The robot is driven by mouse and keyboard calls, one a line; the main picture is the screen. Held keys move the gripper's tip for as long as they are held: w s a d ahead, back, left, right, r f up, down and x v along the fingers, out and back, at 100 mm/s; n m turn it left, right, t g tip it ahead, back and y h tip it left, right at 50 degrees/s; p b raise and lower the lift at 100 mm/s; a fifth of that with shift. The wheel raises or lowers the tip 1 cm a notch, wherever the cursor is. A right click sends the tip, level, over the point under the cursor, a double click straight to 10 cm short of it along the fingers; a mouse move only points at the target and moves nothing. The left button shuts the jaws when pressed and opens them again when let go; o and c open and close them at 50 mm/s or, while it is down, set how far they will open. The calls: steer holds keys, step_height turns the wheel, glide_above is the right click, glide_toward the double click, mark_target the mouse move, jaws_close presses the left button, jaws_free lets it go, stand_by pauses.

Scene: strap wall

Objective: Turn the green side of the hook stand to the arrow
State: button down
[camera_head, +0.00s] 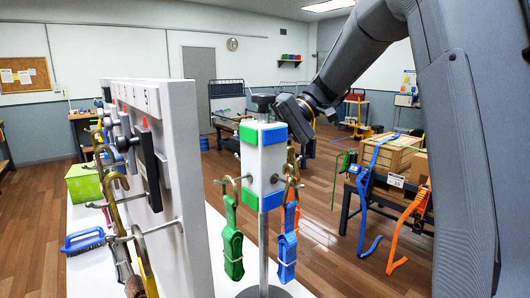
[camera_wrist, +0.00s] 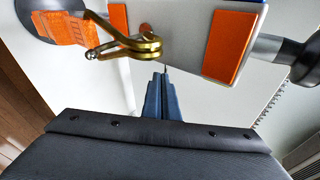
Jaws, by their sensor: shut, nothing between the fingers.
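The hook stand (camera_head: 264,165) is a white block on a metal pole with a black knob on top. Its left visible face has green patches (camera_head: 248,134), its right visible face blue ones (camera_head: 274,135). A green strap (camera_head: 232,245) and a blue strap (camera_head: 287,250) hang from its hooks. The wrist view shows a face with orange patches (camera_wrist: 231,46), a brass hook (camera_wrist: 125,45) and an orange strap. My gripper (camera_wrist: 163,75) is shut and empty, close to that face; I cannot tell whether it touches. In the head view its fingers are hidden behind the stand. I cannot make out the arrow.
A white panel (camera_head: 183,130) with hooks and hanging gear stands close on the left, on a white table. A side table with a wooden crate (camera_head: 390,157), an orange strap and a blue strap stands at the right. Open wooden floor lies between.

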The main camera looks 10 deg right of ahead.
steer(key=shift+s+a, duration=0.2)
steer(key=shift+a, duration=0.5)
steer(key=shift+s+a, duration=0.2)
steer(key=shift+a, duration=0.5)
steer(key=shift+s+a, duration=0.2)
steer(key=shift+a, duration=0.5)
